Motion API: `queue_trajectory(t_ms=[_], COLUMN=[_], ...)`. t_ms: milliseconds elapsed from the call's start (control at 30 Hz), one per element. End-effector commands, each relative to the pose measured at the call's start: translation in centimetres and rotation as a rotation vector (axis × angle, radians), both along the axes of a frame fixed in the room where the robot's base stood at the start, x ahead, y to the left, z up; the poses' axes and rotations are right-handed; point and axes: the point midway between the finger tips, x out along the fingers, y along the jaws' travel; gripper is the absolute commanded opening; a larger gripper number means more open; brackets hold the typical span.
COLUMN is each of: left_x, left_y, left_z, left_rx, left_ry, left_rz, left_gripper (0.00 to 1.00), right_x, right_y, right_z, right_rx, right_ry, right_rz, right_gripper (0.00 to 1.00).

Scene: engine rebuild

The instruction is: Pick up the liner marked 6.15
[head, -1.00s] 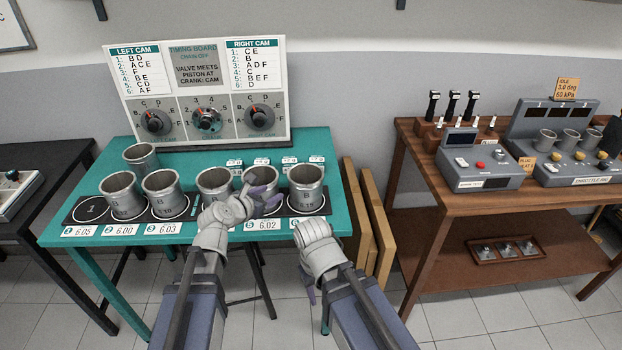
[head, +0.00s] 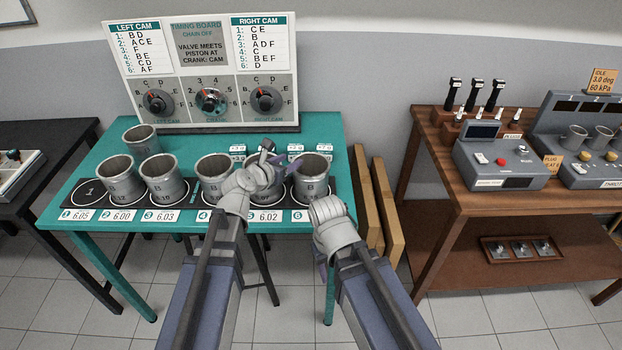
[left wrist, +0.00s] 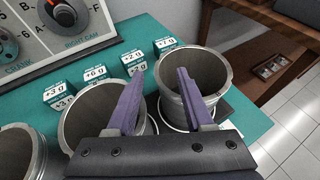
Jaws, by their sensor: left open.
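Several grey metal liners stand upright on the teal table. The rightmost liner (head: 312,184) stands at slot 6; its marking is too small to read surely. The others include liners at the left (head: 121,183), (head: 163,180) and middle (head: 211,172), and one partly hidden behind my left gripper. I cannot tell which is marked 6.15. My left gripper (head: 282,156) is open, over the two right-hand liners. In the left wrist view its purple fingers (left wrist: 160,92) are spread, one over the middle liner (left wrist: 88,108), one at the right liner (left wrist: 207,65). My right gripper (head: 321,265) hangs low, mostly hidden.
A timing board (head: 205,75) stands at the table's back. Small weight-labelled blocks (left wrist: 95,73) lie behind the right liners. Another liner (head: 140,139) stands at the back left. A wooden bench (head: 430,150) with instruments is at the right.

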Motion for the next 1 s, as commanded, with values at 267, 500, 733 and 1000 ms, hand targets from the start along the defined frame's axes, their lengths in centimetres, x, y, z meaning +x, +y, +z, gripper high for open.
queue_trajectory(t_ms=[267, 500, 733, 1000], left_x=[1.5, 4.0, 4.0, 3.9], left_y=[-0.5, -1.7, -1.7, -1.7], left_z=[-1.6, -2.9, -2.9, -3.0], left_rx=[0.000, 0.001, 0.003, 0.003], left_ry=[0.000, 0.001, 0.004, 0.005], left_rz=[0.000, -0.001, -0.001, -0.001], left_gripper=[0.52, 0.52, 0.52, 0.08], right_x=[0.0, 0.0, 0.0, 0.0], right_y=[0.0, 0.0, 0.0, 0.0], right_z=[-1.6, -2.9, -2.8, -2.9], right_rx=[0.000, 0.000, 0.000, 0.000], right_ry=[0.000, 0.000, 0.000, 0.000], right_rz=[0.000, 0.000, 0.000, 0.000], right_gripper=[0.50, 0.50, 0.50, 0.50])
